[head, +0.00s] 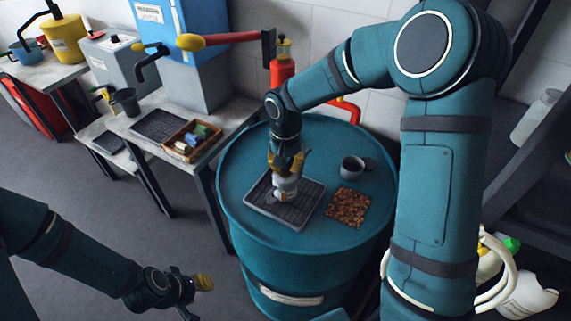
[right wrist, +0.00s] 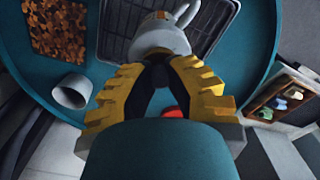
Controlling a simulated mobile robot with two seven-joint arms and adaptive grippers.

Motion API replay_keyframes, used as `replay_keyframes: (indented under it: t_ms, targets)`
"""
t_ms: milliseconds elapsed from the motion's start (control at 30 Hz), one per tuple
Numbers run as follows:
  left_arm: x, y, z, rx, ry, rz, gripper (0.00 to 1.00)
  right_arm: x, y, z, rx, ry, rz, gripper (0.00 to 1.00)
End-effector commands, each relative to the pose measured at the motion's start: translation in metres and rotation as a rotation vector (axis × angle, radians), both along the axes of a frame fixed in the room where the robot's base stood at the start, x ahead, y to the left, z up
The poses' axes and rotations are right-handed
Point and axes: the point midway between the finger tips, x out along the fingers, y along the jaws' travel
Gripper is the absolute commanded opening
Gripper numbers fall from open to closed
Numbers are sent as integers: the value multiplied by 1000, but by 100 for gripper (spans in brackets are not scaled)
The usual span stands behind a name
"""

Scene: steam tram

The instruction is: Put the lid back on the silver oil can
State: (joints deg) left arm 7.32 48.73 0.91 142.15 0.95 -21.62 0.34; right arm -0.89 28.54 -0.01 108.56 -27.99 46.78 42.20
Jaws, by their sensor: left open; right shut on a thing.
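The silver oil can (head: 281,196) stands on a black ribbed tray (head: 262,207) on top of a teal drum; its body and loop handle show in the right wrist view (right wrist: 156,22). My right gripper (head: 287,170) is directly above it, pointing down. The fingers hide the join, so I cannot tell whether lid and can touch. My left gripper (head: 197,296) is open and empty, low at the left, away from the drum.
A grey mug (head: 352,168) and a brown speckled mat (head: 347,207) are on the drum (head: 238,165), right of the tray. A bench at left holds a wooden box (head: 168,142) and a dark pot (head: 126,101). A red bottle (head: 282,70) stands behind the drum.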

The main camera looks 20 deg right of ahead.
Motion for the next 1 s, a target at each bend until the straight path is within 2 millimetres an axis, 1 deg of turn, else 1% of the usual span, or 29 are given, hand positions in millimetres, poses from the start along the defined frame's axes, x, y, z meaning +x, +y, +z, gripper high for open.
replay_keyframes:
  t_ms: [233,267,300,333,533,567,600,633,1000]
  targets:
    - [0,0,0,0,0,0,39,0,0,0,0,-1,0,0]
    - [0,0,0,0,0,0,39,0,0,0,0,-1,0,26]
    - [0,0,0,0,0,0,39,0,0,0,0,-1,0,40]
    - [0,0,0,0,0,0,39,0,0,0,0,-1,0,46]
    - [0,0,0,0,0,0,39,0,0,0,0,0,0,46]
    - [0,0,0,0,0,0,39,0,0,0,0,0,0,56]
    - [0,0,0,0,0,0,39,0,0,0,0,0,0,70]
    - [0,0,0,0,0,0,39,0,0,0,0,0,0,80]
    - [0,0,0,0,0,0,39,0,0,1,0,0,0,80]
